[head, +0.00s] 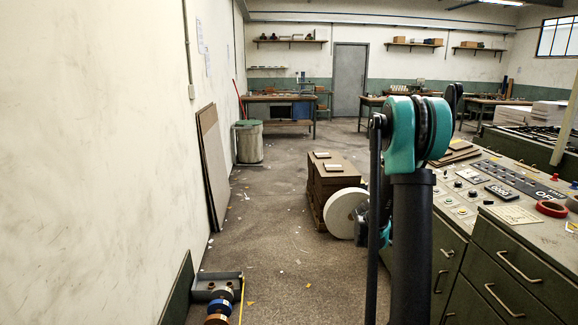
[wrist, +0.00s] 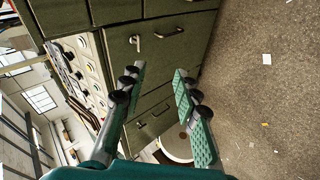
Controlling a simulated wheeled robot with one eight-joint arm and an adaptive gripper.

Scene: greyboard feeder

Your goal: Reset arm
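My gripper (wrist: 158,78) shows in the wrist view with its two fingers spread apart. It is open and nothing is between the fingers. Behind it are the drawers of a dark green cabinet (wrist: 182,50); I cannot tell how far they are from the fingertips. In the head view my arm, black with teal joints, stands upright right of centre. My gripper is not clearly seen there.
The green machine console (head: 460,240) with buttons and drawers stands right of my arm. A stack of brown board (head: 325,180) and a white roll (head: 345,212) are ahead. Rolls of tape (head: 219,306) lie low at left, by the wall. The central floor (head: 270,250) is mostly clear.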

